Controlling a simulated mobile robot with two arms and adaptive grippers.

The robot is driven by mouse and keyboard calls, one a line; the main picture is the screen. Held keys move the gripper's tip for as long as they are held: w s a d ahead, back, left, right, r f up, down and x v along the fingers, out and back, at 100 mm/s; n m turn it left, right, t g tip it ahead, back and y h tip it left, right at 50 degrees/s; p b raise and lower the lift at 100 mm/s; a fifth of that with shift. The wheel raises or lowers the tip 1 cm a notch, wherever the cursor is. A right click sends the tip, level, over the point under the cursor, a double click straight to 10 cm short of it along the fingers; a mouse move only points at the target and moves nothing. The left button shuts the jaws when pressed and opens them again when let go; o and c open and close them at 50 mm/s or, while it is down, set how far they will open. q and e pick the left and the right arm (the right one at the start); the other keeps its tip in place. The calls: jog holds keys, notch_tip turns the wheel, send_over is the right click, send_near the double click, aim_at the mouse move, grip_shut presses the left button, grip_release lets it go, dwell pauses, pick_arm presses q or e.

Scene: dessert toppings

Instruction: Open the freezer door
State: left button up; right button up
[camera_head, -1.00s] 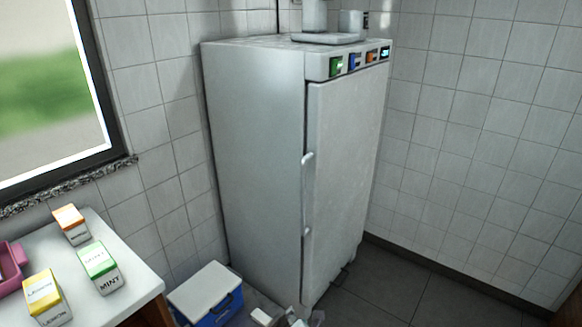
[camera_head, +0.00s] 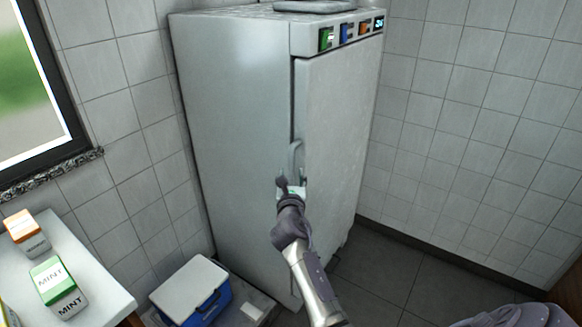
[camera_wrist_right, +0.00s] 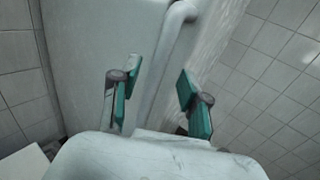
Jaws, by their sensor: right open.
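The white freezer (camera_head: 238,110) stands upright in the corner. Its door (camera_head: 338,120) is closed. The vertical handle (camera_head: 296,156) is on the door's left edge, its lower part hidden behind my right gripper (camera_head: 291,188). In the right wrist view the handle (camera_wrist_right: 164,62) runs between the two green-padded fingers of the right gripper (camera_wrist_right: 160,92), which are spread apart. I cannot tell whether a finger touches it. My left gripper is not in view.
A white counter (camera_head: 98,268) at the left holds a mint box (camera_head: 58,286) and an orange-topped box (camera_head: 27,232). Dark floor is free right of the freezer.

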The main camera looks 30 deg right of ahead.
aim_at(291, 168)
jog(key=x, duration=0.5)
jog(key=shift+b, duration=0.3)
grip_shut()
